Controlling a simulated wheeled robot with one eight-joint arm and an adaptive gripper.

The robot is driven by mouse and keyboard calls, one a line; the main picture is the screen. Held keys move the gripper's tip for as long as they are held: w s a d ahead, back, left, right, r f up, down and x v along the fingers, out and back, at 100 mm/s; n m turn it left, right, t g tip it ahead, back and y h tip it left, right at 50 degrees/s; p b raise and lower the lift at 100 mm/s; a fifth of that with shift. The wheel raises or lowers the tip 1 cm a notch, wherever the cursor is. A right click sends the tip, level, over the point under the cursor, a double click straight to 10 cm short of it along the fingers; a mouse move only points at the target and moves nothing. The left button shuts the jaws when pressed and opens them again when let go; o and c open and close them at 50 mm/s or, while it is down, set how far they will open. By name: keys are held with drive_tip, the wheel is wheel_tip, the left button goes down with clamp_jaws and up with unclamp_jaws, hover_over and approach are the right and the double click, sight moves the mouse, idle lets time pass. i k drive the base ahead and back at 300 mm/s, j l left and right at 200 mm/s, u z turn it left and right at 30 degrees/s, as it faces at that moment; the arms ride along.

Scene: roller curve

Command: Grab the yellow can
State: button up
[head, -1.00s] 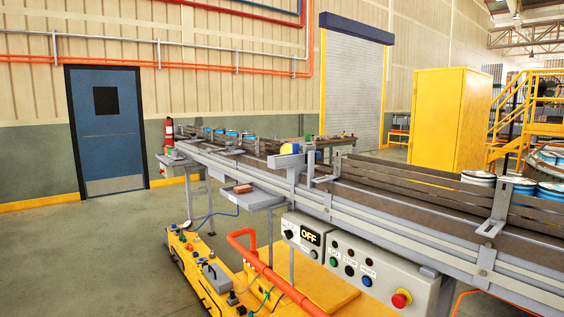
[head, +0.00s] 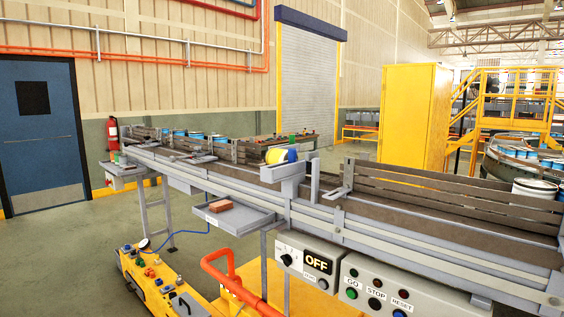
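The yellow can (head: 277,155) shows in the head view near the middle, at the near side of the conveyor. My gripper is not in view.
The long conveyor (head: 400,225) with wooden side rails crosses the view. A grey shelf (head: 240,218) on its near side holds a reddish-brown block (head: 220,206). A control box (head: 370,290) hangs in front. White-and-blue cans (head: 535,189) stand at right. Floor is open at left.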

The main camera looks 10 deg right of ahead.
sight(274, 155)
drive_tip(key=j+z, duration=0.2)
drive_tip(key=j, duration=0.45)
drive_tip(key=i+j+u, duration=1)
drive_tip(key=i+u, duration=0.2)
drive_tip(key=i+j+u, duration=0.1)
drive_tip(key=i, duration=0.7)
drive_tip(key=i+j+u, duration=0.15)
drive_tip(key=i, duration=0.6)
drive_tip(key=i+z, duration=0.25)
drive_tip(key=z, duration=0.2)
drive_tip(key=i+j+z, duration=0.2)
drive_tip(key=z, duration=0.25)
drive_tip(key=i+j+z, duration=0.2)
drive_tip(key=z, duration=0.25)
drive_tip(key=i+j+z, duration=0.2)
drive_tip(key=z, duration=0.25)
